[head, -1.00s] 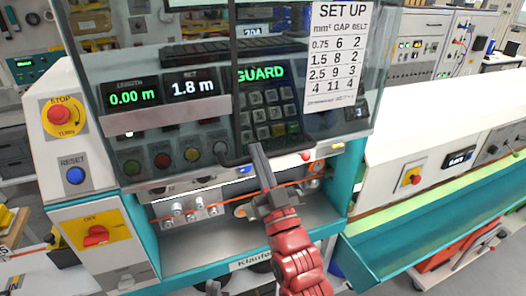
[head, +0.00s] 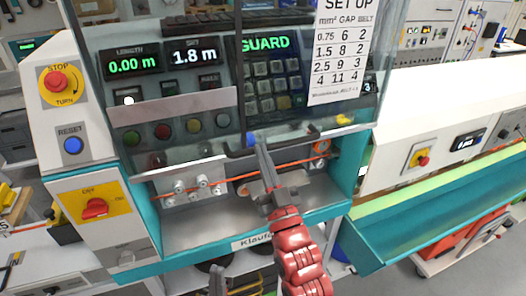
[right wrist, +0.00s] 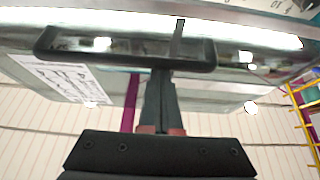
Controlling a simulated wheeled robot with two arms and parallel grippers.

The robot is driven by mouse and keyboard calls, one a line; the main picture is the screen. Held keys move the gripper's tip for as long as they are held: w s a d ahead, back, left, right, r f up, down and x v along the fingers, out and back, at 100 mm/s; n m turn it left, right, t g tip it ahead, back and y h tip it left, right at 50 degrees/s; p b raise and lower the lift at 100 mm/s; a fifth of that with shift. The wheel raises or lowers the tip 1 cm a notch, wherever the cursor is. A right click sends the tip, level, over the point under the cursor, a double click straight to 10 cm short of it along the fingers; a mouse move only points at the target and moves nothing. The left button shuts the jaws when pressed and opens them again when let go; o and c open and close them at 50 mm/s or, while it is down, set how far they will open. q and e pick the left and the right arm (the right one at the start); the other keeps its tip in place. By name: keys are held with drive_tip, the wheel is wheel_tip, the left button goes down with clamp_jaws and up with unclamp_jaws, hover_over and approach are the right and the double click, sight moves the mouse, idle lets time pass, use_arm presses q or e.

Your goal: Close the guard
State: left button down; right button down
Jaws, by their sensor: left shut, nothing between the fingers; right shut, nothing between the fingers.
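The guard (head: 384,50) is a tinted see-through panel over the machine's front. Its lower edge hangs above the rollers and the orange cable, with an open gap below. Its dark bar handle (head: 300,137) is near that edge and also shows in the right wrist view (right wrist: 60,50). My right gripper (head: 262,150) is shut and empty. Its fingertips are at the handle bar, overlapping it in view; exact contact is unclear.
A display reads GUARD (head: 265,43) in green. The red stop button (head: 59,82), blue reset button (head: 73,145) and red rotary switch (head: 95,208) are on the left housing. Rollers (head: 200,182) carry the orange cable below the guard. A teal trough (head: 400,220) extends right.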

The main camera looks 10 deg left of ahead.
wheel_tip(320, 180, down, 32)
drive_tip(key=b, duration=1.8)
drive_tip(key=shift+f, duration=0.2)
drive_tip(key=shift+w+r, duration=0.1)
drive_tip(key=shift+r, duration=0.05)
